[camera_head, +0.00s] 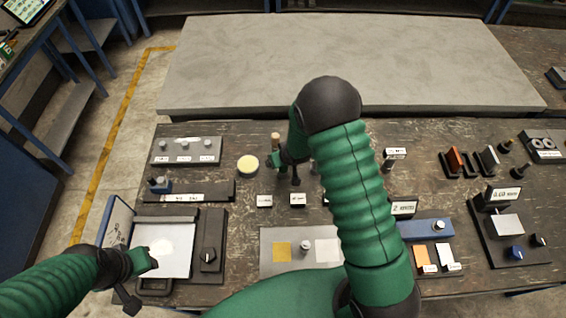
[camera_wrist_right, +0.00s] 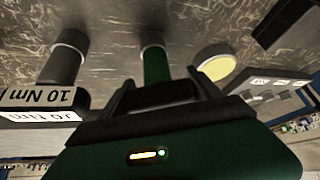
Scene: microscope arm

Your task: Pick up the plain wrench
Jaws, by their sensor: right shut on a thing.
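My right gripper (camera_head: 276,160) is over the back middle of the bench, with its fingers towards the left. In the right wrist view the gripper (camera_wrist_right: 163,85) is shut on a green upright handle (camera_wrist_right: 155,64) without a label, which I take for the plain wrench. The handle's far end meets a pale ring at the bench; I cannot tell whether it is lifted. Much of it is hidden by the gripper. My left gripper (camera_head: 145,262) is over the pale plate at the front left; its jaws are too small to tell.
A dark post labelled 10 Nm (camera_wrist_right: 63,68) stands beside the green handle in the wrist view. A yellow-topped round dish (camera_head: 247,165) is left of my right gripper. Card labels, a grey block with knobs (camera_head: 186,151) and several fixtures crowd the bench. The grey slab (camera_head: 350,60) behind is clear.

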